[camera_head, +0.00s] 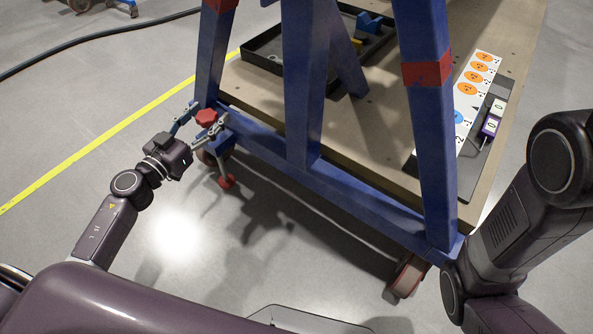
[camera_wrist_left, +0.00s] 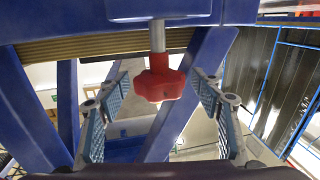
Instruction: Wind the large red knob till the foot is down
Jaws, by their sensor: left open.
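The large red knob (camera_head: 206,117) is at the left end of the blue frame's lower beam. In the left wrist view the lobed knob (camera_wrist_left: 160,82) sits on a metal shaft. My left gripper (camera_head: 204,121) is open, with one finger on each side of the knob; in the left wrist view gaps show between the knob and both fingers. The red foot (camera_head: 227,182) is below the knob, near the floor; I cannot tell whether it touches. My right arm shows at the right, its gripper out of frame.
The blue frame (camera_head: 303,120) stands over a wooden board (camera_head: 375,135). A caster wheel (camera_head: 408,277) is at its near right corner.

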